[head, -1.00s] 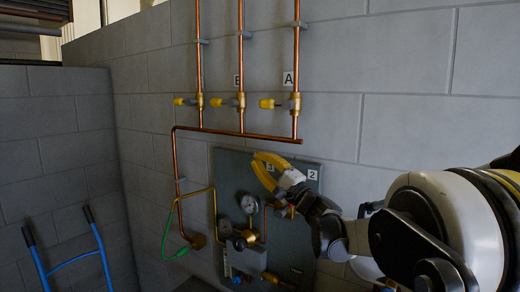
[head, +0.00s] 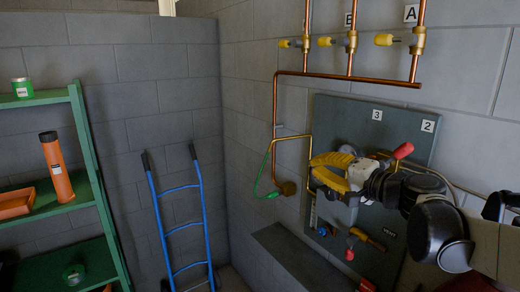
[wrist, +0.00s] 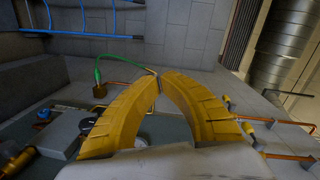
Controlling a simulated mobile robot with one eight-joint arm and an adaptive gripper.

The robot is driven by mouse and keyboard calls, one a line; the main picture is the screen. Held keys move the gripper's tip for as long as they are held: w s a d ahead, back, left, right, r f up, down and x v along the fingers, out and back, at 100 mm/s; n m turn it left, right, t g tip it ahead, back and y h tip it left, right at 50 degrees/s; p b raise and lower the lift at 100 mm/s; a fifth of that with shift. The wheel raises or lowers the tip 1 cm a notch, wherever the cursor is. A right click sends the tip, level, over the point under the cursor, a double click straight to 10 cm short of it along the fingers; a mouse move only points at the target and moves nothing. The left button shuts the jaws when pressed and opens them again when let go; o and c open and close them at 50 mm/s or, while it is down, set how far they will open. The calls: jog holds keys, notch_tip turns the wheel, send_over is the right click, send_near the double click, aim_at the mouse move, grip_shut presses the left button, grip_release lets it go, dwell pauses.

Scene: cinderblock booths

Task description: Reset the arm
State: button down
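My gripper (head: 315,168) has yellow curved fingers and is in front of the grey-green panel (head: 345,108) on the right wall. In the wrist view the two fingers of my gripper (wrist: 159,78) bow outward and their tips come together. Nothing shows held between them. My arm reaches in from the right edge of the head view and hides part of the panel, including some gauges and fittings.
Copper pipes (head: 347,78) with yellow-handled valves (head: 384,40) run above the panel. A red-handled valve (head: 403,151) and a green hose (head: 262,174) are near my gripper. A blue hand truck (head: 181,230) leans in the corner; green shelves (head: 88,160) stand left.

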jog(key=s+a+f+n+g+h+b, duration=0.2)
jog(key=s+f+b, duration=0.1)
jog(key=s+f, duration=0.55)
jog(key=s+a+f+n+g+h+b, duration=0.1)
jog(key=s+a+f+n+g+b, duration=0.25)
jog(key=f, duration=0.75)
jog(key=s+d+f+n+h+b, duration=0.1)
jog(key=s+d+f+h+b, duration=0.2)
jog(key=s+f, duration=0.4)
jog(key=s+d+f+n+g+h+b, duration=0.1)
jog(key=s+d+f+h+b, duration=0.2)
jog(key=s+d+f, duration=0.3)
notch_tip(320, 180, down, 3)
jog(key=shift+s+d+f+h+b, duration=0.15)
jog(key=shift+s+h+b, duration=0.25)
jog(key=shift+s, duration=0.65)
